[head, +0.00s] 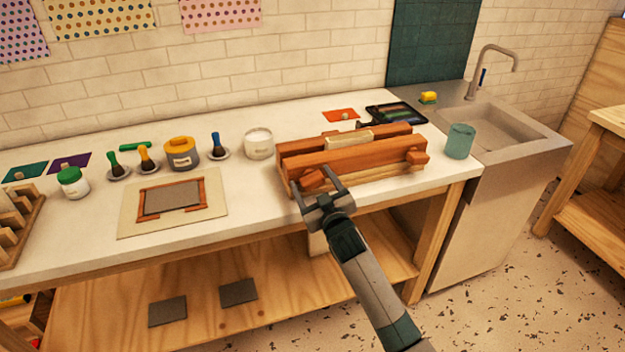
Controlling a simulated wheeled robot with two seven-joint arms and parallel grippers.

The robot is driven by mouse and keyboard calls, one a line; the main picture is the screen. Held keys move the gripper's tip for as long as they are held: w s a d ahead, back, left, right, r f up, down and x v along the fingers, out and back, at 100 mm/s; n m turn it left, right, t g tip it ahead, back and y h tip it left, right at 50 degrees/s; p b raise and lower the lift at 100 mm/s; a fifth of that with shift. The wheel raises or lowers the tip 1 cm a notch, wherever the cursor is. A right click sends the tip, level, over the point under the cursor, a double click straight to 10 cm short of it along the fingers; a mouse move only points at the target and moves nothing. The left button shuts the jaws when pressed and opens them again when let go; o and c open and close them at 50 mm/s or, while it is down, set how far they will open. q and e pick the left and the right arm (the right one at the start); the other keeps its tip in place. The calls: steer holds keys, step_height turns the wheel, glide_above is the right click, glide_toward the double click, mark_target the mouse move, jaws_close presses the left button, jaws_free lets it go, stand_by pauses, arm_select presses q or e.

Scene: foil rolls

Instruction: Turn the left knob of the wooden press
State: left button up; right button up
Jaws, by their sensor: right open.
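The wooden press (355,155) lies on the white bench at right of centre, with two reddish-brown beams and a pale block (349,138) between them. Its left knob (313,179) sticks out at the front left. Its right knob (416,157) sticks out at the front right. My right gripper (312,190) is at the left knob, its fingers apart, one to each side of the knob or nearly so. I cannot tell whether they touch it. My left gripper is not in view.
A framed screen (172,198) lies on a pale mat. A teal cup (459,141) stands right of the press, near the sink (497,128). The bench front edge is below the press.

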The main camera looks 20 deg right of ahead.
steer(key=shift+w, duration=0.15)
steer(key=c, duration=1.1)
steer(key=shift+o, duration=0.2)
steer(key=shift+r+m+p, duration=0.1)
steer(key=shift+m+p, duration=0.35)
steer(key=shift+m, duration=0.65)
steer(key=m, duration=0.2)
steer(key=shift+m+p, duration=0.35)
steer(key=shift+m, duration=0.05)
steer(key=o, duration=1.1)
steer(key=shift+d, duration=0.1)
steer(key=shift+c, duration=0.2)
